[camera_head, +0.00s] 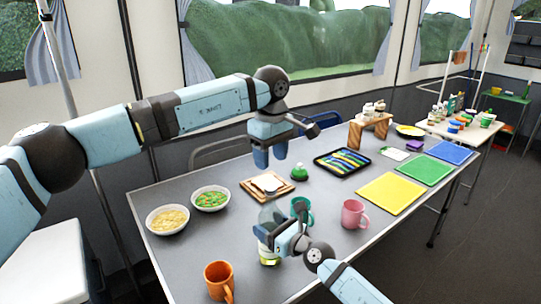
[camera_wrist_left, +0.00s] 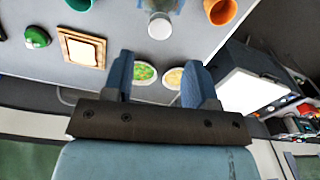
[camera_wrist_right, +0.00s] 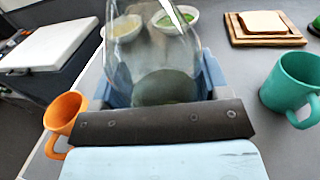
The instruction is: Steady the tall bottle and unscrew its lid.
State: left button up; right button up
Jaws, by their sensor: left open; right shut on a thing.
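The tall clear bottle (camera_head: 268,216) stands near the table's front edge, with a yellow-green patch low on it. My right gripper (camera_head: 275,238) is shut around its body; in the right wrist view the clear bottle (camera_wrist_right: 150,55) fills the space between the fingers. My left gripper (camera_head: 270,155) is open and empty, fingers pointing down, above the back of the table and apart from the bottle. In the left wrist view the bottle (camera_wrist_left: 160,24) shows at the top edge, beyond the open fingers (camera_wrist_left: 160,85).
A teal mug (camera_head: 303,207) stands close behind the bottle, a pink mug (camera_head: 354,214) right, an orange mug (camera_head: 218,281) front left. Two food bowls (camera_head: 168,219) stand left. A bread board (camera_head: 267,187) and green domed object (camera_head: 299,172) lie behind. Coloured mats (camera_head: 392,194) lie right.

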aim_at(271, 187)
pick_arm(q)
jog(key=m, duration=0.8)
jog(key=shift+m, duration=0.4)
jog(key=m, duration=0.6)
jog(key=shift+f+m, duration=0.3)
jog(key=shift+m, duration=0.1)
notch_tip(271, 187, down, 7)
jog(key=shift+f, duration=0.2)
